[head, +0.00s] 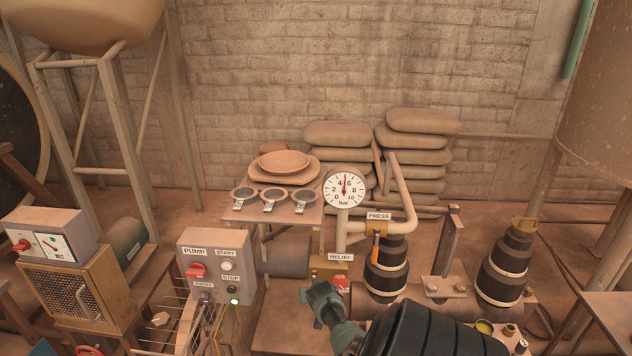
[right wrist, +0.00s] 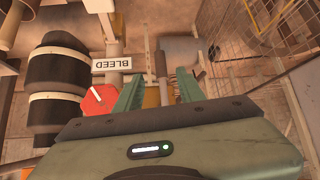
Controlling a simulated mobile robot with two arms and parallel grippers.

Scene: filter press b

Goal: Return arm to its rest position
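My right arm enters the head view from the bottom, right of centre. In the right wrist view the two green fingers (right wrist: 158,88) stand apart, with no object clearly held. My left gripper is in neither view.
A pressure gauge (head: 344,188) and a PRESS handle (head: 376,247) rise behind the gripper. Black bellows-like cylinders (head: 386,268) stand to the right. A pump control box (head: 216,266) stands left, and a small table (head: 292,214) with dishes behind. A wire cage (right wrist: 270,35) shows at the wrist view's right.

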